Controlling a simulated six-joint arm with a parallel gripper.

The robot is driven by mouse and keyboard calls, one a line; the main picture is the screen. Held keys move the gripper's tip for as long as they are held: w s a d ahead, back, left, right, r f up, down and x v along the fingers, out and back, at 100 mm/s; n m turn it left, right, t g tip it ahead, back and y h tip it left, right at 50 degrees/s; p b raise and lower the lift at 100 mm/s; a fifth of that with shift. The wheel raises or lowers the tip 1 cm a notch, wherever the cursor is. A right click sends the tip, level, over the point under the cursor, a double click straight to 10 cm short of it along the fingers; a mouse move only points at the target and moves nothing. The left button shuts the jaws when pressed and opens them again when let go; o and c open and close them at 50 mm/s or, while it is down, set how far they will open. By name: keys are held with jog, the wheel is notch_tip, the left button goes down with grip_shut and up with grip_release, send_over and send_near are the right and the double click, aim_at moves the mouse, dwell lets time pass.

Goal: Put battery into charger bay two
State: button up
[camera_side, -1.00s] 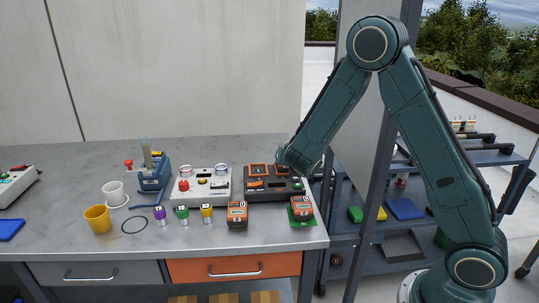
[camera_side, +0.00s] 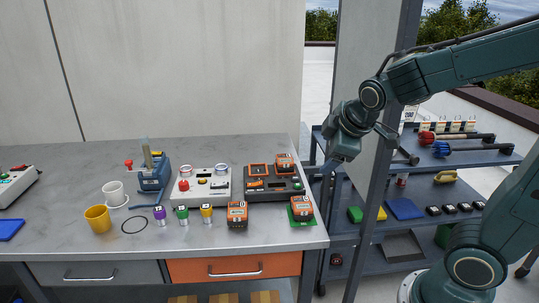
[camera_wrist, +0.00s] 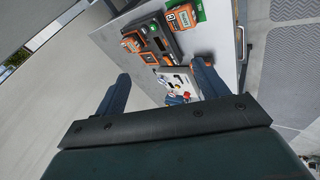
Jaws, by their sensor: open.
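The dark charger (camera_side: 272,196) sits at the back right of the workbench. An orange-and-black battery (camera_side: 285,162) stands in its right-hand bay; its left-hand bay (camera_side: 258,170) shows an orange frame and looks empty. Bay numbers are not readable. A second battery (camera_side: 237,211) stands on the bench in front of the charger, and a third battery (camera_side: 303,205) is on a green mat (camera_side: 308,220). My gripper (camera_side: 330,168) is open and empty, right of the charger and beyond the bench edge. The wrist view shows its spread fingers, with the charger (camera_wrist: 156,38) beyond them.
A dark post (camera_side: 372,190) and loaded shelves (camera_side: 440,195) stand to the right.

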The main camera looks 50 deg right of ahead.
jog(key=s+a+r+m+y, duration=0.1)
jog(key=s+a+m, duration=0.2)
jog(key=s, duration=0.4)
jog(key=s+a+r+m+g+y, duration=0.1)
jog(key=s+a+m+y, duration=0.1)
jog(key=s, duration=0.5)
jog(key=shift+a+r+m, duration=0.35)
jog(key=shift+a+m, duration=0.45)
jog(key=shift+a, duration=0.3)
